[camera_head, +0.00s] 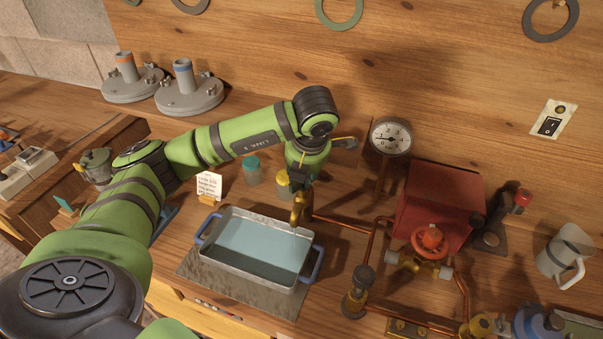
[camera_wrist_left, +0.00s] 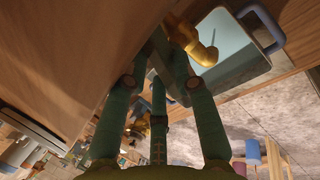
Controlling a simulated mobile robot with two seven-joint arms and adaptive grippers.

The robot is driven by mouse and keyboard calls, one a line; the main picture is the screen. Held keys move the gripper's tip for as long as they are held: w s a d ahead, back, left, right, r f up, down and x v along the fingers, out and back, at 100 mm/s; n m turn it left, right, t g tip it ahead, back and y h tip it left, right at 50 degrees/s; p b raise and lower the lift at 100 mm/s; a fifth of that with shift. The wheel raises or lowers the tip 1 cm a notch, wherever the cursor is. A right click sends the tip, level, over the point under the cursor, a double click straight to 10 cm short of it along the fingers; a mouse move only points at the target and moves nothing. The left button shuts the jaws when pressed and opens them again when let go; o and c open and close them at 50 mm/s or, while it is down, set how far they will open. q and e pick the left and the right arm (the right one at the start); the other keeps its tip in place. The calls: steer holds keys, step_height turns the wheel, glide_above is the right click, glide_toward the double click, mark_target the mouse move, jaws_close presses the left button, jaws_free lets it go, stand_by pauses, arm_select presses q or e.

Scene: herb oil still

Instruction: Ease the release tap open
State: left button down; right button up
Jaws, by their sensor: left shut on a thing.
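The brass release tap (camera_head: 300,209) stands at the far right corner of a grey basin, its spout over the basin's rim. The spout also shows in the left wrist view (camera_wrist_left: 203,53). My left gripper (camera_wrist_left: 166,62) reaches down to the tap from above and is shut on it. The fingers meet beside the spout; the exact part between them is hard to make out. In the head view, my wrist hides most of the grip. The basin (camera_head: 309,262) has blue handles and holds pale liquid. My right gripper is in neither view.
A pressure gauge (camera_head: 391,137), a red box (camera_head: 440,195) with a red-handled valve (camera_head: 430,240), and copper pipes stand right of the tap. Jars (camera_head: 251,170) and a small card (camera_head: 209,184) stand close behind the basin. A grey mug (camera_head: 563,255) is at far right.

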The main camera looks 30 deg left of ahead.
arm_select(q)
steer(key=shift+s+d+f+n, duration=0.1)
steer(key=shift+n, duration=0.4)
steer(key=c, duration=1)
jaws_free()
steer(key=shift+o, duration=0.4)
steer(key=shift+s, duration=0.1)
steer(key=shift+r, duration=0.2)
steer(key=shift+w+r, duration=0.2)
steer(key=shift+w, duration=0.05)
steer(key=shift+r, duration=0.2)
steer(key=v, duration=1.1)
steer(key=shift+s+d, duration=0.2)
steer(key=shift+s, duration=0.05)
